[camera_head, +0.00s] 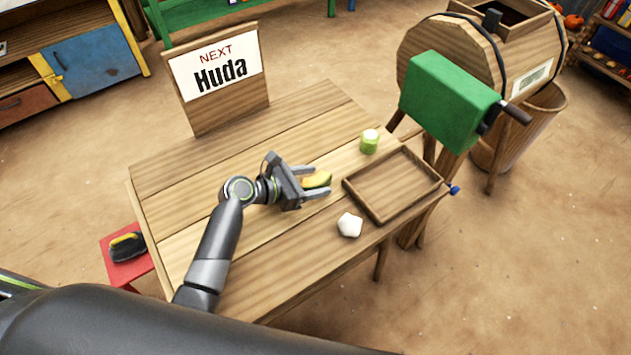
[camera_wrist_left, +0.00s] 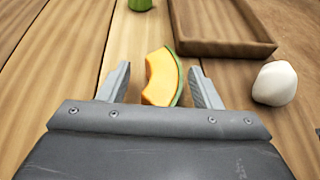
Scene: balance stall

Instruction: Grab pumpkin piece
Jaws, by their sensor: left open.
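The pumpkin piece (camera_head: 317,180) is a curved orange wedge with a green rind, lying on the wooden table. In the left wrist view the pumpkin piece (camera_wrist_left: 161,77) lies between the fingers, closer to the right finger. My left gripper (camera_head: 322,181) is open around it, with a finger on each side. It also shows in the left wrist view (camera_wrist_left: 162,88). Whether a finger touches the piece I cannot tell. My right gripper is not in view.
An empty wooden tray (camera_head: 432,184) lies right of the gripper. A white lump (camera_head: 350,225) is in front of it and a green cylinder (camera_head: 369,142) behind. A sign reading "NEXT Huda" (camera_head: 219,77) stands at the back. A wooden drum with a green box (camera_head: 447,100) stands right.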

